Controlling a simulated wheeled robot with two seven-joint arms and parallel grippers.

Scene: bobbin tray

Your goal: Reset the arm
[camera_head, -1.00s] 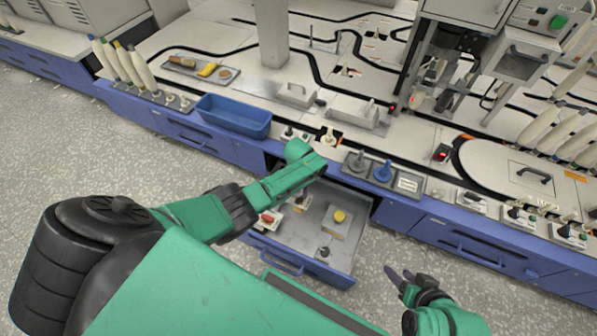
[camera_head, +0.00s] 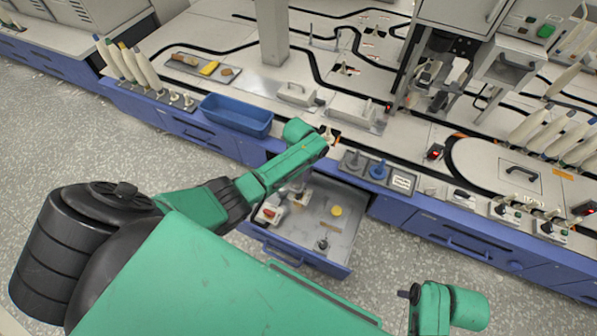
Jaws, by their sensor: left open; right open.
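My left arm (camera_head: 290,165) reaches in from the left and bends over the bench edge, above the open drawer. My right arm (camera_head: 430,308) shows at the bottom right, over the floor. Only small dark parts of my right gripper (camera_head: 410,293) show there; it is open, with nothing seen in it, clear of the bench.
The open drawer (camera_head: 318,256) holds a yellow round piece (camera_head: 336,210), a red-topped piece (camera_head: 270,212) and other small parts. A blue bin (camera_head: 236,122) and a grey tray (camera_head: 402,183) with a blue spindle (camera_head: 379,170) stand at the bench's front edge. Floor is free at the lower right.

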